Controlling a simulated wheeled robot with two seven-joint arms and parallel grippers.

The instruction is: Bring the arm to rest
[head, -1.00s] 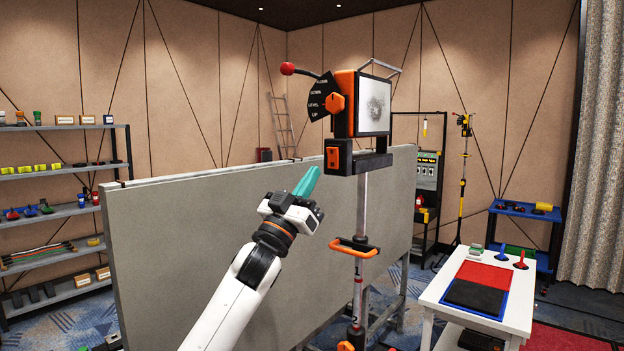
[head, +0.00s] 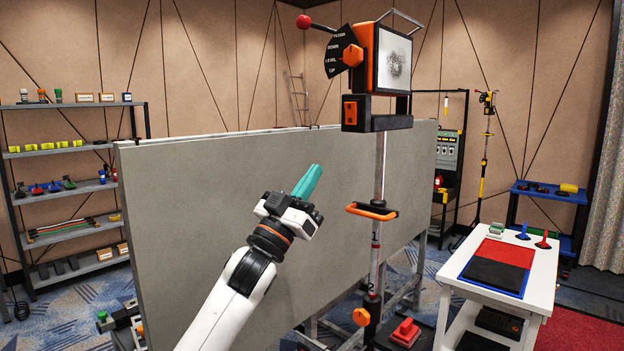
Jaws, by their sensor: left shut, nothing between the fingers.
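My left arm comes in from the bottom and its gripper (head: 308,181) shows near the middle of the head view. Its teal fingers are shut with nothing between them, and they point up and to the right. The gripper is in front of the large grey panel (head: 190,215), left of the pole; I cannot tell how far it is from the panel. My right gripper is not in view.
A pole (head: 379,170) carries an orange-and-black device (head: 362,60) with a dial and red-knobbed lever. An orange handle (head: 371,211) sticks out lower down. A white table (head: 542,285) stands right, shelves (head: 75,145) left. Carpet shows between panel and table.

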